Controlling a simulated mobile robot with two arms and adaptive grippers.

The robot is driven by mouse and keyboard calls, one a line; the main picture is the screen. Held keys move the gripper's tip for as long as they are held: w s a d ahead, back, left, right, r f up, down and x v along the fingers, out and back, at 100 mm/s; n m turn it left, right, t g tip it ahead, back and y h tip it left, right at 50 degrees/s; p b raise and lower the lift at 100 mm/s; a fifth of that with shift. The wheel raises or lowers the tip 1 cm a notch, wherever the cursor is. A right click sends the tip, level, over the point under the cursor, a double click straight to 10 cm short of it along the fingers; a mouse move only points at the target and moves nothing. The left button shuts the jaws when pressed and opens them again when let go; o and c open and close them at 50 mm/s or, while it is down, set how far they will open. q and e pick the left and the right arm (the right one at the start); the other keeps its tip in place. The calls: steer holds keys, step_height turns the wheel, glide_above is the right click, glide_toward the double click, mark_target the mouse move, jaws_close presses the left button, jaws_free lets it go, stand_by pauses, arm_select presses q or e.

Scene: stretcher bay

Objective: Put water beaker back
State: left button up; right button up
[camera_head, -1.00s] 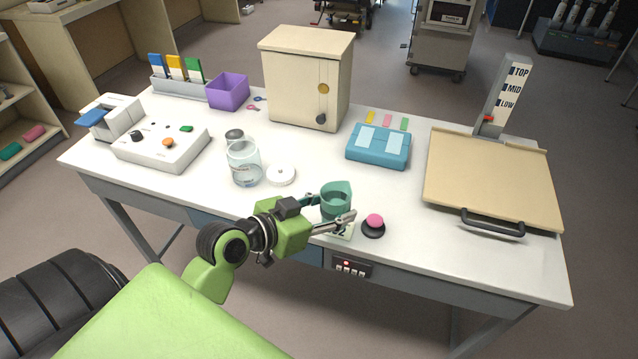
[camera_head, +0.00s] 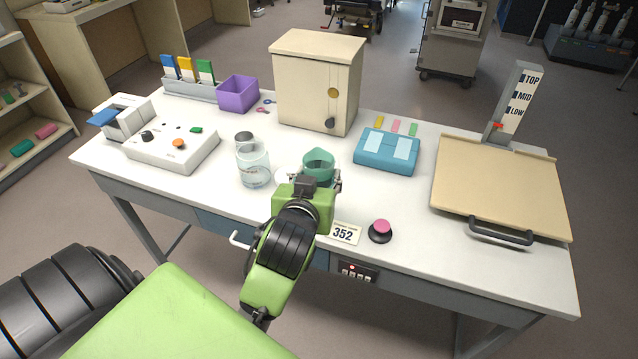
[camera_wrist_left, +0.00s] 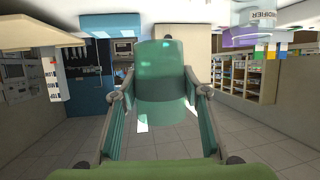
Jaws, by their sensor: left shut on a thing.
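The water beaker is a teal cup (camera_head: 318,166). In the head view it shows just beyond my left gripper (camera_head: 318,184), which hides its lower part. In the left wrist view the beaker (camera_wrist_left: 161,75) sits between the two fingers of my left gripper (camera_wrist_left: 160,92), which is shut on it. I cannot tell exactly how high it is above the table. My right gripper is not in view.
A clear jar (camera_head: 253,166) stands left of the beaker. A pink knob (camera_head: 380,229) is near the front edge. Behind are a beige cabinet (camera_head: 317,82) and a blue case (camera_head: 387,150). A tan board (camera_head: 495,187) lies at right; a white control box (camera_head: 172,147) is at left.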

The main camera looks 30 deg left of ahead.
mark_target(318, 161)
arm_select(q)
steer(key=w+a+f, duration=0.2)
steer(key=w, duration=0.1)
steer(key=w+a+f+p, duration=0.1)
steer(key=w+a+f, duration=0.1)
steer(key=w+f, duration=0.1)
steer(key=w+a+f+p, duration=0.1)
steer(key=w+a+f, duration=0.2)
steer(key=w, duration=0.1)
steer(key=shift+w+f, duration=0.25)
steer(key=shift+w+a+f, duration=0.2)
steer(key=shift+w+f, duration=0.1)
steer(key=shift+f, duration=0.1)
step_height(318, 161, down, 3)
steer(key=shift+w+r+p, duration=0.1)
steer(key=shift+p, duration=0.6)
steer(key=shift+f, duration=0.3)
steer(key=shift+f, duration=0.15)
steer(key=o, duration=1.2)
